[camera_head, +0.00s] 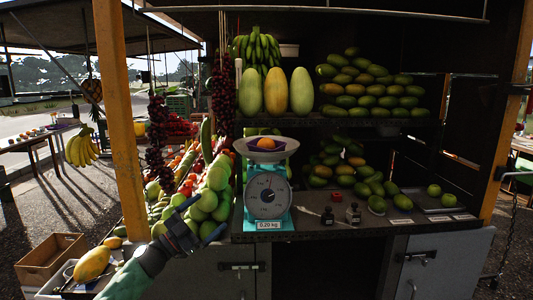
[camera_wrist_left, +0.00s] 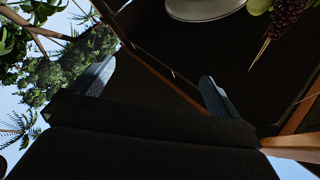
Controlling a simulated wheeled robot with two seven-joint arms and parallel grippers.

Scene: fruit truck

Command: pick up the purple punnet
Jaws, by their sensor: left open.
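I cannot make out a purple punnet for certain in either view. A teal scale (camera_head: 267,195) stands on the counter with an orange fruit (camera_head: 266,143) in its pale pan (camera_head: 250,148). My left gripper (camera_head: 203,222) is open, in front of the green fruit heap and to the left of the scale. Its two fingers also show in the left wrist view (camera_wrist_left: 156,88), spread apart with nothing between them. My right gripper is not in view.
Green fruits (camera_head: 213,180) are heaped left of the scale. An orange post (camera_head: 121,130) stands left of my gripper. Small weights (camera_head: 352,213) and a tray (camera_head: 437,201) are on the dark counter (camera_head: 320,228). A wooden crate (camera_head: 45,250) sits at lower left.

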